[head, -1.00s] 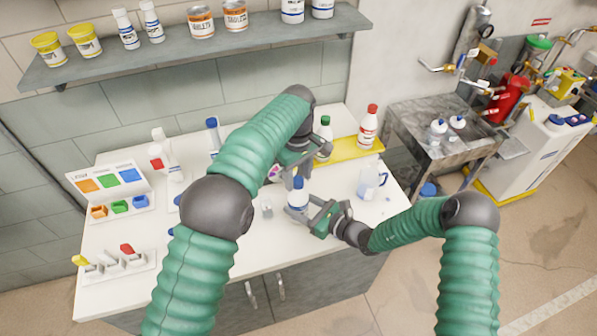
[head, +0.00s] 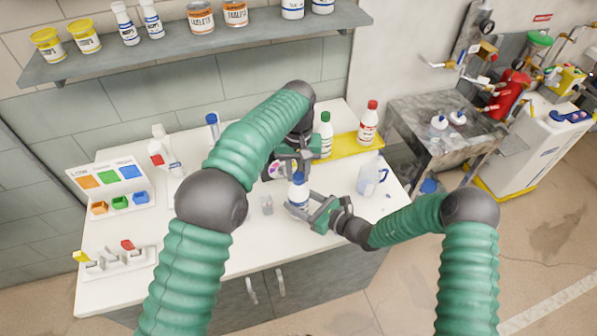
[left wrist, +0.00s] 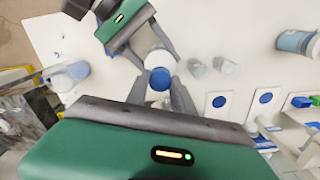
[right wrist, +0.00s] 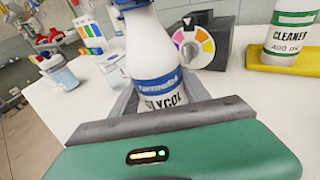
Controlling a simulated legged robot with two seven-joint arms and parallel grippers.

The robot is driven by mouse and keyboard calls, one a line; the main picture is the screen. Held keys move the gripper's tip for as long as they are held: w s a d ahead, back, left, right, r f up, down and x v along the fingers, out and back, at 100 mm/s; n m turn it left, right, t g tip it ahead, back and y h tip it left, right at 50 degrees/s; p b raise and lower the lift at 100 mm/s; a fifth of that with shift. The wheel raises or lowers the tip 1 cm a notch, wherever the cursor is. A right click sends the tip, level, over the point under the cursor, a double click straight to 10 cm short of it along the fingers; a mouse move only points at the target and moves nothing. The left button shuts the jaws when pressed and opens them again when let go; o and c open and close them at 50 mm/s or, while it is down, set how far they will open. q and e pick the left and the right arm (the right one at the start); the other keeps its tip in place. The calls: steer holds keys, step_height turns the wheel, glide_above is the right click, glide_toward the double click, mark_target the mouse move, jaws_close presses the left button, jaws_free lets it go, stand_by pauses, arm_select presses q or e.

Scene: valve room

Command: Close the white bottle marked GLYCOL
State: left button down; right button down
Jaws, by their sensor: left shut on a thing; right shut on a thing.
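The white GLYCOL bottle (right wrist: 151,58) stands on the white worktop, with a blue label band and black lettering. It also shows in the head view (head: 298,193). My right gripper (head: 298,209) is shut around its lower body from the front right. The blue cap (left wrist: 160,79) is on top of the bottle's neck. My left gripper (left wrist: 160,100) comes from above and behind, shut with its fingers on either side of the cap. How far the cap is screwed down cannot be told.
A dark box with a colour dial (right wrist: 194,42) stands close behind the bottle. A small glass beaker (head: 266,204) is left of it, a jug (head: 368,180) right. Green-capped (head: 326,136) and red-capped (head: 368,125) bottles stand on a yellow tray (head: 345,147).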

arm_select(q)
steer(key=m, duration=0.6)
steer(key=shift+w+m, duration=0.15)
steer(key=shift+m, duration=0.25)
arm_select(e)
steer(key=shift+s+a, duration=0.1)
arm_select(q)
steer(key=c, duration=1)
jaws_free()
step_height(320, 180, up, 8)
steer(key=shift+f, duration=0.25)
arm_select(e)
steer(key=shift+c, duration=2.2)
jaws_free()
